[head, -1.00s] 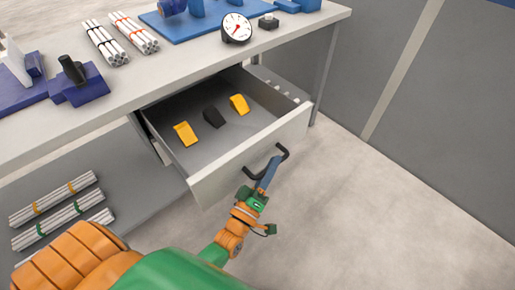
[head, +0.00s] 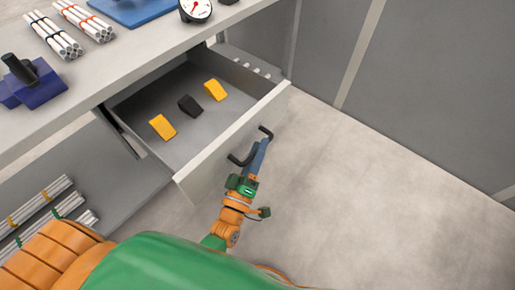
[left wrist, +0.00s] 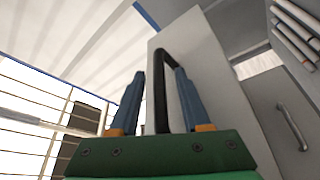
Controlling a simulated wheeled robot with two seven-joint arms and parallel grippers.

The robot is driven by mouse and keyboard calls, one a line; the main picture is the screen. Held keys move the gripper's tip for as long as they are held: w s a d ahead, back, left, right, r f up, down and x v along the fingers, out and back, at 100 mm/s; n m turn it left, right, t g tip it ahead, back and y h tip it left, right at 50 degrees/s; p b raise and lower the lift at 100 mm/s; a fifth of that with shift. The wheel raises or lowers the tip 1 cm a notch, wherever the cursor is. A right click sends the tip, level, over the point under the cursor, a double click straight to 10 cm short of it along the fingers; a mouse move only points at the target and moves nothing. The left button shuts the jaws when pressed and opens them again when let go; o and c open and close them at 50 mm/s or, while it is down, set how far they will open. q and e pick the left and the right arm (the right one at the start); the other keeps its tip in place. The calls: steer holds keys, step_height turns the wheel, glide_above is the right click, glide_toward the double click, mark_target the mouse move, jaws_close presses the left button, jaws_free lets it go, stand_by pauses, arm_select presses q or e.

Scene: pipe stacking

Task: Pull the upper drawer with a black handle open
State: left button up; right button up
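The upper drawer (head: 235,138) stands pulled out from under the workbench, its inside showing. Its black handle (head: 240,159) is on the front face. My left gripper (head: 262,144) is at this handle. In the left wrist view, the two blue fingers of my left gripper (left wrist: 160,74) stand apart, with the black handle (left wrist: 161,100) between them and a visible gap on the left finger's side. The pale drawer front (left wrist: 207,62) is beyond. My right gripper is not in view.
Two yellow wedges (head: 162,127) (head: 215,90) and a black wedge (head: 190,106) lie in the drawer. Pipe bundles (head: 52,36) and a gauge (head: 195,9) are on the workbench (head: 120,82). More pipes lie on a lower shelf (head: 105,190). The floor (head: 350,190) at right is clear.

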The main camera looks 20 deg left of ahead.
arm_select(q)
steer(key=v, duration=0.7)
stand_by(0.3)
